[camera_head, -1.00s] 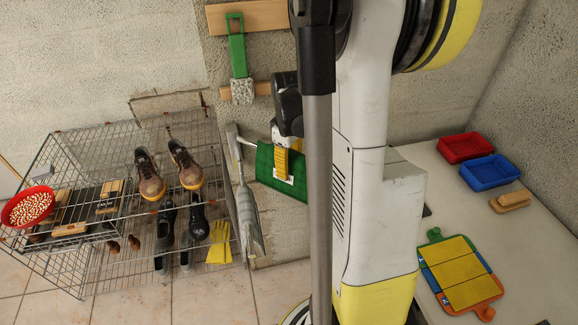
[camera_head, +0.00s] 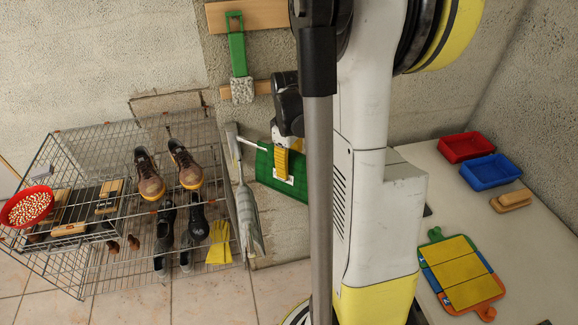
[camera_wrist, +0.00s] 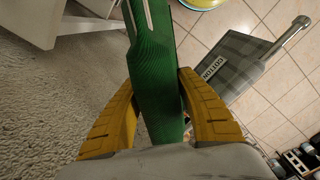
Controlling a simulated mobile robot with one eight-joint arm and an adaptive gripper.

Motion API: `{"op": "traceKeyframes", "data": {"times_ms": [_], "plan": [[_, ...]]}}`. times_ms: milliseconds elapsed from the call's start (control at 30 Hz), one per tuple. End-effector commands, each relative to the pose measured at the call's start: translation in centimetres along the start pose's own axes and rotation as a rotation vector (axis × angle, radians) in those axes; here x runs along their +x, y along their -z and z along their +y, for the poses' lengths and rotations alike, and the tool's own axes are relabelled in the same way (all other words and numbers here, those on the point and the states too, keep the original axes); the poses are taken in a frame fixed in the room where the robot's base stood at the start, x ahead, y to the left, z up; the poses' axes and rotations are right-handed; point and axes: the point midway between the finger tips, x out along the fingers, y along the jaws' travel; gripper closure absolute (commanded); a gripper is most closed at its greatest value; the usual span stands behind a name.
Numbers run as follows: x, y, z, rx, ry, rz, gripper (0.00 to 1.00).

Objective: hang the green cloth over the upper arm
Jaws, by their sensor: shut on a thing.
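The green cloth (camera_head: 296,189) hangs in my gripper (camera_head: 288,168), whose yellow fingers are shut on it, left of my column in the head view. In the wrist view the cloth (camera_wrist: 155,85) runs up between the two fingers (camera_wrist: 160,110). A thin pale arm (camera_head: 251,143) juts from a grey upright toward the cloth; its tip overlaps the cloth's left edge in the picture. Whether they touch I cannot tell.
A wire rack (camera_head: 85,150) with shoes, brushes and yellow gloves stands left. A green-handled brush (camera_head: 238,55) hangs on the wall above. A table (camera_head: 540,260) at right holds red and blue trays and a colourful board.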

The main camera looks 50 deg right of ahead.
Motion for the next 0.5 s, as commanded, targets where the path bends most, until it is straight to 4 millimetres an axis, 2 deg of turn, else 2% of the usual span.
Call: {"op": "traceKeyframes", "data": {"times_ms": [333, 467, 500], "plan": [[1.2, 0.0, 0.0, 0.0, 0.0, 0.0, 0.92], [1.06, 0.0, 0.0, 0.0, 0.0, 0.0, 0.92], [1.05, 0.0, 0.0, 0.0, 0.0, 0.0, 0.54]]}}
